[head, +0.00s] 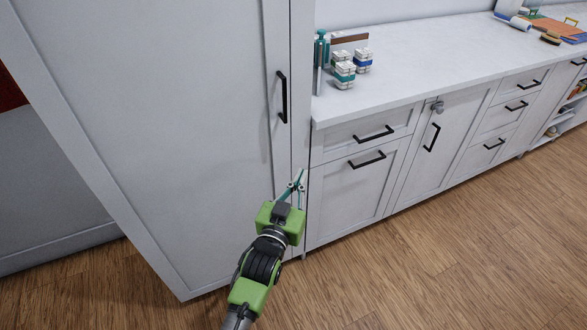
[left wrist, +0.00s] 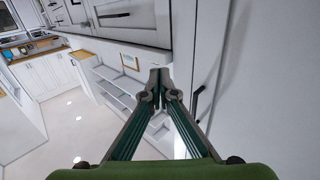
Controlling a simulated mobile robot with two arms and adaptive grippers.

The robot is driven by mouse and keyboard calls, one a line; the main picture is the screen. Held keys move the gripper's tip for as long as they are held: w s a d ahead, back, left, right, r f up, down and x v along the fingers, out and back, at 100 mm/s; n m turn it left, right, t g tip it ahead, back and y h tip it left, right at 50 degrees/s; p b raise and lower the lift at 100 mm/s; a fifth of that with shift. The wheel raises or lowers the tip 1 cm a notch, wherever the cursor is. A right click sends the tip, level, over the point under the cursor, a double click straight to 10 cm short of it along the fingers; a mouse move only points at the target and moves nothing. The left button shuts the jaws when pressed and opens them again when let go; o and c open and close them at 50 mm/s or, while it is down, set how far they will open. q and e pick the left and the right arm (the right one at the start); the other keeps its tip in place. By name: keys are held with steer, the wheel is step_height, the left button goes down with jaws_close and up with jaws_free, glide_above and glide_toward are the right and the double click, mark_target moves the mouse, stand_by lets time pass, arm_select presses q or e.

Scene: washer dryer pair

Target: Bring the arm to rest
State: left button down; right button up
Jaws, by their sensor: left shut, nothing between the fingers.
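My left arm, green and black, comes up from the bottom of the head view. Its left gripper (head: 298,178) is in front of the seam between the tall white cabinet door (head: 180,110) and the lower cabinets. The left wrist view shows the same gripper (left wrist: 159,75) with its fingertips together and nothing between them. I cannot tell whether the gripper touches the cabinet front. My right gripper shows in neither view.
The tall door has a black handle (head: 282,97). A white counter (head: 440,60) carries a teal bottle (head: 320,50) and several small stacked packs (head: 345,72). Drawers with black handles (head: 373,134) line the front. The wooden floor (head: 440,270) is clear at the right.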

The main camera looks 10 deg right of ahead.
arm_select(q)
steer(key=s+a+f+g+y, duration=0.15)
steer(key=s+a+f, duration=0.3)
steer(key=f, duration=0.75)
steer(key=s+a+f+n+g+y, duration=0.1)
steer(key=s+a+f+g, duration=0.35)
steer(key=f, duration=0.75)
steer(key=s+a+f+g+y, duration=0.1)
steer(key=s+a+f+y, duration=0.15)
steer(key=s+f, duration=0.7)
steer(key=s+a+f+g, duration=0.2)
steer(key=s+a+f, duration=0.4)
steer(key=s, duration=0.5)
steer(key=s+a+f+n+g+y, duration=0.1)
steer(key=s+a+f+g, duration=0.2)
steer(key=s+a+f, duration=0.4)
steer(key=s+a+f+g+y, duration=0.1)
steer(key=s+a+f+g, duration=0.2)
steer(key=s, duration=1.2)
steer(key=a+f, duration=0.3)
steer(key=f, duration=0.2)
steer(key=shift+s+a+n, duration=0.15)
steer(key=shift+n, duration=0.15)
steer(key=shift+f, duration=0.1)
